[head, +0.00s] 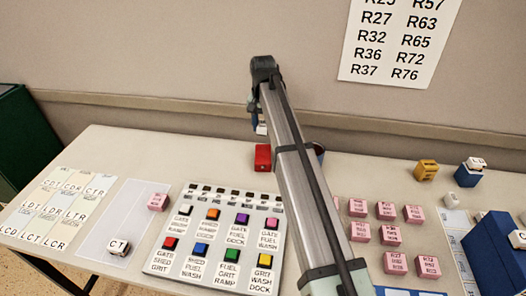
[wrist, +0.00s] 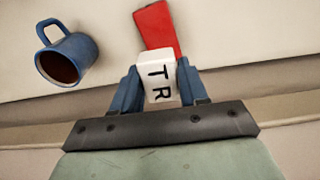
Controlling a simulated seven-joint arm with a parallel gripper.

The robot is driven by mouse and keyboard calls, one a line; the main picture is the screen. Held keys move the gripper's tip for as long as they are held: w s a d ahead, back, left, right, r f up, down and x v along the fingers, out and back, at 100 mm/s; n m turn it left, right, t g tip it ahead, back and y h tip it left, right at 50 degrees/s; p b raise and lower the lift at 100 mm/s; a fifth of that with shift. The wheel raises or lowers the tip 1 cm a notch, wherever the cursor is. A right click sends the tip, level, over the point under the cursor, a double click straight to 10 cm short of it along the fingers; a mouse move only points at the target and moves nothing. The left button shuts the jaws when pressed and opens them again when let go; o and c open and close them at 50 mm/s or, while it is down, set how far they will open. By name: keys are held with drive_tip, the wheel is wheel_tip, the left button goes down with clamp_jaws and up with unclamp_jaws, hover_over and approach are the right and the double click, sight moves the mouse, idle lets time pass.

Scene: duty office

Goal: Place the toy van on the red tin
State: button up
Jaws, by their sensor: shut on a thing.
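The red tin (head: 263,157) lies near the back edge of the table, just left of my arm. In the wrist view the red tin (wrist: 158,25) shows beyond my fingertips, partly covered by the held van. My gripper (wrist: 155,85) is shut on the toy van (wrist: 156,68), whose white roof carries the letters T and R. In the head view my gripper (head: 261,127) and the small pale van are above the tin in the picture, apart from it. The van's lower body is hidden.
A blue mug (wrist: 72,58) stands beside the tin, mostly hidden by my arm in the head view. A labelled panel with coloured blocks (head: 215,240) lies in front. Pink blocks (head: 390,234) stand to the right. Another van marked CT (head: 118,246) sits front left.

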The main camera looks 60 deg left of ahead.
sight(263, 153)
drive_tip(key=shift+f, duration=4.8)
drive_tip(key=shift+f, duration=0.1)
drive_tip(key=o, duration=1)
drive_tip(key=shift+o, duration=0.2)
wheel_tip(263, 153, up, 12)
drive_tip(key=shift+r, duration=0.1)
